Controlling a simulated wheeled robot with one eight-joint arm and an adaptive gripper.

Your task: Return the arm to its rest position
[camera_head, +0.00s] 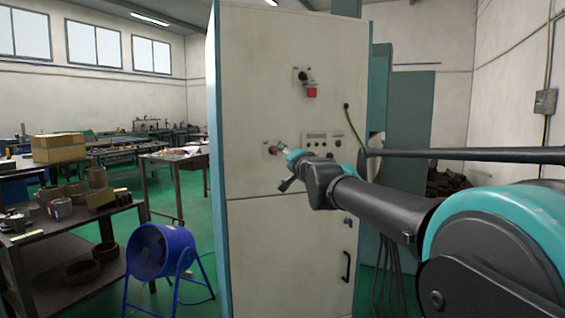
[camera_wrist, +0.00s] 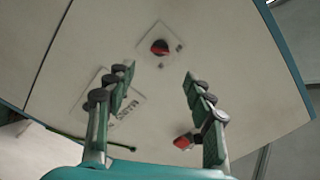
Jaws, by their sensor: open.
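My arm reaches in from the right in the head view. My gripper (camera_head: 283,167) is in front of the pale cabinet door (camera_head: 270,235), close to a small red knob (camera_head: 272,150) on a square plate. In the wrist view my two green fingers (camera_wrist: 157,73) are spread apart with nothing between them. The red knob (camera_wrist: 159,47) shows just beyond the fingertips, apart from them. In the head view my gripper partly overlaps the area beside the knob's plate.
A black switch with a red part (camera_head: 311,91) is higher on the cabinet. A blue fan (camera_head: 160,250) and a workbench (camera_head: 75,235) stand left. Green floor shows between them.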

